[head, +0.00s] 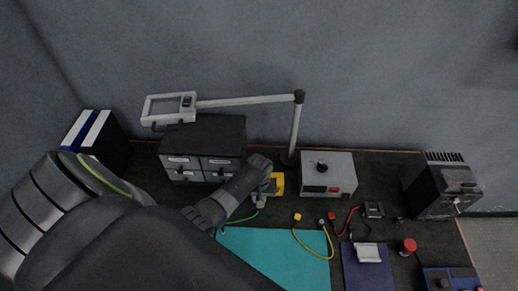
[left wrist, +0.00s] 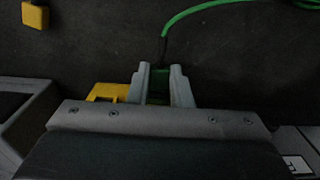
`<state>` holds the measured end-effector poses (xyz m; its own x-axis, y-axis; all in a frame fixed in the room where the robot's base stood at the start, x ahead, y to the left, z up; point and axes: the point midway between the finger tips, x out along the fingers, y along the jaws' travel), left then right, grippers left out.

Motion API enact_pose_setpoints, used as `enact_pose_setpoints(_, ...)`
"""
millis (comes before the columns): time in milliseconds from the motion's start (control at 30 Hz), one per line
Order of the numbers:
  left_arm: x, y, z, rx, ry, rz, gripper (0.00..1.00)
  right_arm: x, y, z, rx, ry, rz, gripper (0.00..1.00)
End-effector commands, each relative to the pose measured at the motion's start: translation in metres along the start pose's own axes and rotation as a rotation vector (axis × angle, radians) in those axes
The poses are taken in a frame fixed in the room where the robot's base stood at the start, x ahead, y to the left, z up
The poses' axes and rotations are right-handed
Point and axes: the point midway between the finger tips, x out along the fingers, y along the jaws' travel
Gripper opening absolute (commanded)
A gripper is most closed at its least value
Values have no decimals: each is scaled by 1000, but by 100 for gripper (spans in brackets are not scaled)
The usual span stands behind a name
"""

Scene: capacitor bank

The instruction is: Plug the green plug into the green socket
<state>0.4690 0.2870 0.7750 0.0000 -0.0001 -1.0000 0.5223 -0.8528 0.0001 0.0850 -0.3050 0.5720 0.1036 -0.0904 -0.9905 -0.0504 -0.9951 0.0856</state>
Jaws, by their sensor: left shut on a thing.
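My left gripper (head: 264,198) reaches in from the left in the head view, in front of the drawer cabinet. In the left wrist view its two pale fingers (left wrist: 161,84) are shut on the green plug (left wrist: 157,86), which is mostly hidden between them. The green cable (left wrist: 200,9) runs from the plug away along the dark table. It also shows as a green cable (head: 240,219) in the head view. No green socket can be made out. My right gripper is not in view.
A yellow piece (head: 278,183) stands right beside the gripper. A grey box (head: 341,169) with a black knob is to its right, the drawer cabinet (head: 210,135) behind. A yellow plug (head: 297,217), a red plug (head: 331,216) and a teal mat (head: 280,252) lie in front.

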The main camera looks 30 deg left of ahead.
Motion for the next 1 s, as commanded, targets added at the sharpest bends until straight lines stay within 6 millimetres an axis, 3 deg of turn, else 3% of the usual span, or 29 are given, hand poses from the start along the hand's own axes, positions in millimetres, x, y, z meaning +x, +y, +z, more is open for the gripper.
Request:
enact_pose_setpoints(800,0,0,-13,0,0,0,0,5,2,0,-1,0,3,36)
enact_pose_setpoints(833,0,0,-12,0,-1,0,22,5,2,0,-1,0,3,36)
enact_pose_setpoints(1000,0,0,-12,0,0,0,44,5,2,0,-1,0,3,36)
